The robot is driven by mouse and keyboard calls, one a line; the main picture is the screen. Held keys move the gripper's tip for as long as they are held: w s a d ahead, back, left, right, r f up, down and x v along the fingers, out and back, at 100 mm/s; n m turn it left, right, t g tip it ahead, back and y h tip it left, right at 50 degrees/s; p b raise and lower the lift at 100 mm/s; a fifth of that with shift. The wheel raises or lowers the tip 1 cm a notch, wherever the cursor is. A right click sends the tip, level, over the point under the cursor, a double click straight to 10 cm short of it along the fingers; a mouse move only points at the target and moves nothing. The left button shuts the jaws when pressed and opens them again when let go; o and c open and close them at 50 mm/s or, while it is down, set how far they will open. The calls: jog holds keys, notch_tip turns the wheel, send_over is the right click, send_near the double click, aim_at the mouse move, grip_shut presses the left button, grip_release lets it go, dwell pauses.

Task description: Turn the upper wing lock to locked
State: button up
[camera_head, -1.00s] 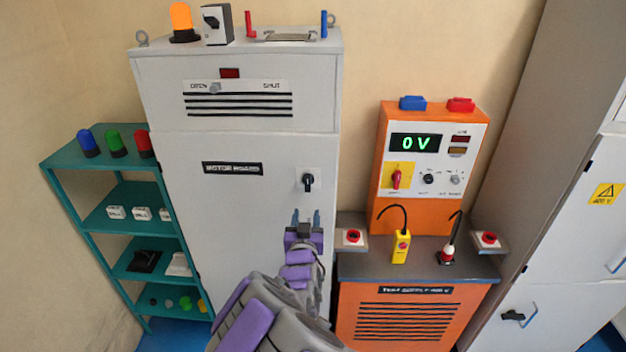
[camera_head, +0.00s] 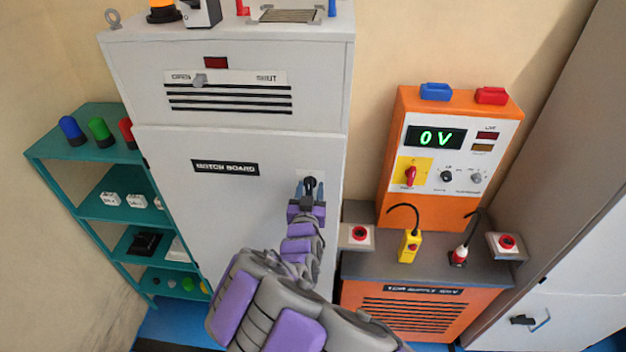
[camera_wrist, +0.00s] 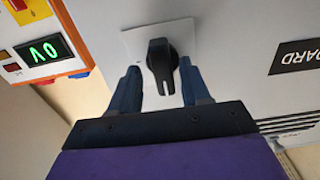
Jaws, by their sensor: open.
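The upper wing lock (camera_head: 310,182) is a black wing knob on a pale square plate on the grey cabinet door marked as a board. In the wrist view the knob (camera_wrist: 158,60) stands out from its white plate (camera_wrist: 128,42), its wing running nearly up and down in the picture. My gripper (camera_head: 310,188) is open in front of the lock. In the wrist view the two blue fingers of my gripper (camera_wrist: 159,68) stand either side of the knob, with a gap on each side. Part of the plate is hidden behind the fingers in the head view.
An orange test supply (camera_head: 449,165) reading 0 V stands right of the cabinet, above a dark bench top (camera_head: 375,268) with yellow and red-white probes. A teal shelf (camera_head: 85,180) stands left. Another black handle (camera_head: 522,320) is on the right cabinet.

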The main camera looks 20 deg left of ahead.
jog(key=shift+w+a+f, duration=0.1)
jog(key=shift+a, duration=0.4)
jog(key=shift+d, duration=0.3)
jog(key=c, duration=0.4)
grip_shut()
